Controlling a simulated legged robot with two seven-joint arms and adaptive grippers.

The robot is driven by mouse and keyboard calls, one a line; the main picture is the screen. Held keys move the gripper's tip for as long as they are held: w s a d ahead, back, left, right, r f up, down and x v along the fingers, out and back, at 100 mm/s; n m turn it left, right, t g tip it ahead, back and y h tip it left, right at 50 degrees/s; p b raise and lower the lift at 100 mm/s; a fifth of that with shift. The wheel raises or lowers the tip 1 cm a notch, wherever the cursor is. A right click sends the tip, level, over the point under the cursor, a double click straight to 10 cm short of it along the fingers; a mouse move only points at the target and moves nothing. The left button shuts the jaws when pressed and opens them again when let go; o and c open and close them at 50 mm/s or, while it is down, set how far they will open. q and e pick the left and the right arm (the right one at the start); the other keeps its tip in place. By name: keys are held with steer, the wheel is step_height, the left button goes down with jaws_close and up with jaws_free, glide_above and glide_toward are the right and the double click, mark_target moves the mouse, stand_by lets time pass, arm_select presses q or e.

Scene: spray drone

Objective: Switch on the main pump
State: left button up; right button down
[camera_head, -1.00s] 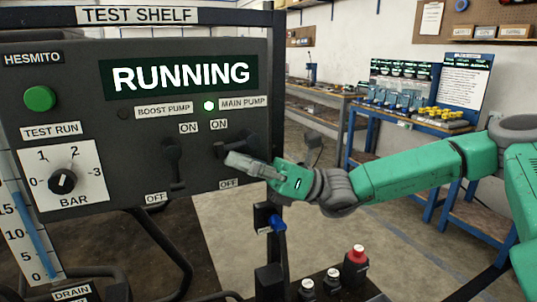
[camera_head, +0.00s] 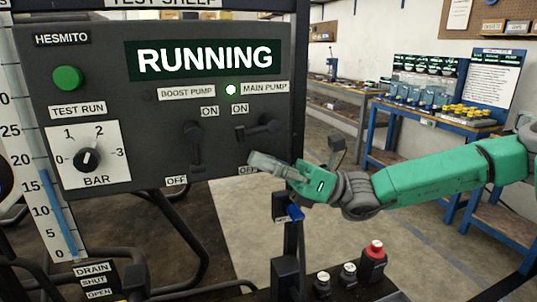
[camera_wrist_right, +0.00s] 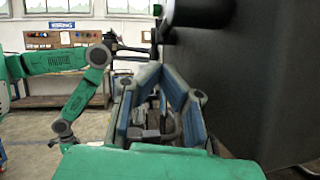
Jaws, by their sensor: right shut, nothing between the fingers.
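The main pump switch (camera_head: 262,128) is on the dark control panel in the head view. Its lever stands out sideways near the ON label, and the lamp (camera_head: 231,90) beside MAIN PUMP is lit. The display (camera_head: 205,60) reads RUNNING. My right gripper (camera_head: 254,161) is shut and empty, just below the main pump lever near the OFF label, and looks apart from it. In the right wrist view its fingers (camera_wrist_right: 150,118) are beside the dark panel. My left arm shows at the left there; its gripper is too small to read.
A green button (camera_head: 67,78) and a BAR dial (camera_head: 87,159) are at the panel's left. A red-topped knob (camera_head: 375,252) stands below right. Workbenches (camera_head: 440,122) stand behind.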

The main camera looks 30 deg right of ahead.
steer(key=s+d+f, duration=0.3)
steer(key=d+f, duration=0.4)
steer(key=shift+s+d+f+p, duration=0.15)
steer(key=shift+s+f+p, duration=0.15)
steer(key=shift+p, duration=0.15)
